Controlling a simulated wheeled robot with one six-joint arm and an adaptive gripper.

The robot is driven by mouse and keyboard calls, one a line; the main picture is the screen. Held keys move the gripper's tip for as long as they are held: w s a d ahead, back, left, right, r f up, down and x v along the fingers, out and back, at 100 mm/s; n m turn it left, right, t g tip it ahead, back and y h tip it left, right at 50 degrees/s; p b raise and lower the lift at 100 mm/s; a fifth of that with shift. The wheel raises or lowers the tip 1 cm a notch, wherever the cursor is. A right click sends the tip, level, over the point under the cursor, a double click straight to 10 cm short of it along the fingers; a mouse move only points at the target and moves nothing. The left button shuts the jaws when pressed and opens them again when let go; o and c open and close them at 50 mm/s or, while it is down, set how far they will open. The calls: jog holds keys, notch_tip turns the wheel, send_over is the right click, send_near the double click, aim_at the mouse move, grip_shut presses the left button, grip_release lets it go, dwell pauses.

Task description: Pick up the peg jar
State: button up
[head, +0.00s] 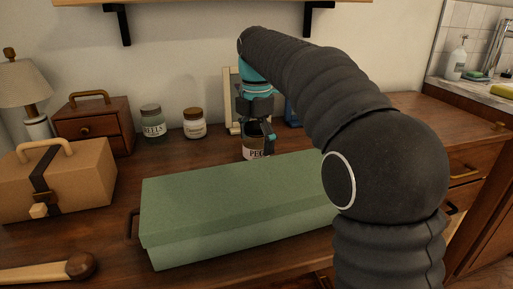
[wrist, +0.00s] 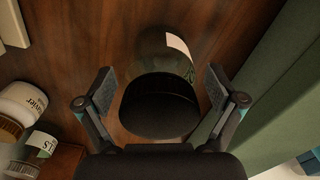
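The peg jar (head: 254,153) stands upright on the wooden top behind the green box, with part of a "PEG" label showing. My gripper (head: 258,133) points down over it with its fingers at the jar's upper part, hiding much of it. In the wrist view the peg jar (wrist: 165,55) has a dark lid and a pale label edge. The lid lies between the two fingertips of my gripper (wrist: 160,90). The fingers are spread, with a small gap showing on each side of the lid.
A long green box (head: 230,205) lies just in front of the jar. A pale frame (head: 232,100) leans behind it. The reels jar (head: 152,122) and another lidded jar (head: 194,124) stand to the left. A blue item (head: 291,112) is close on the right.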

jog(key=c, duration=1.2)
jog(key=shift+r, duration=0.1)
